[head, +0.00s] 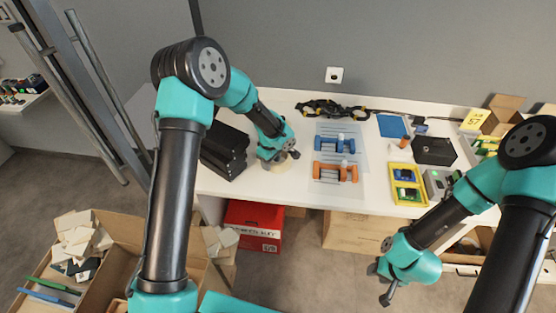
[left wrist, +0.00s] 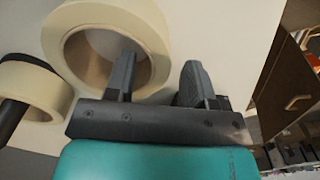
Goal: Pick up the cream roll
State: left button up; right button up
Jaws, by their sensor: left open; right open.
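A cream roll (left wrist: 148,22) lies in the left wrist view, with its round hole facing the camera. In the head view only a pale part of a roll (head: 282,168) shows under my left gripper, which hides the rest. My left gripper (head: 290,154) is open over the table. In the left wrist view (left wrist: 158,75) one finger overlaps the roll's hole and the other is outside its right side; contact cannot be told. A second cream roll (left wrist: 52,98) is at the left, beside a dark rod-like thing. My right gripper (head: 379,284) is open and empty, low at the front right.
Black boxes (head: 225,150) stand left of my left gripper. Blue (head: 335,144) and orange (head: 335,172) parts lie on a clear sheet to its right. A yellow tray (head: 407,184) and black box (head: 434,151) are further right. Open cartons (head: 110,265) and a red box (head: 254,226) are below.

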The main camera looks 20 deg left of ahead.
pick_arm(q)
jog(key=shift+f, duration=1.35)
jog(key=shift+c, duration=0.4)
grip_shut()
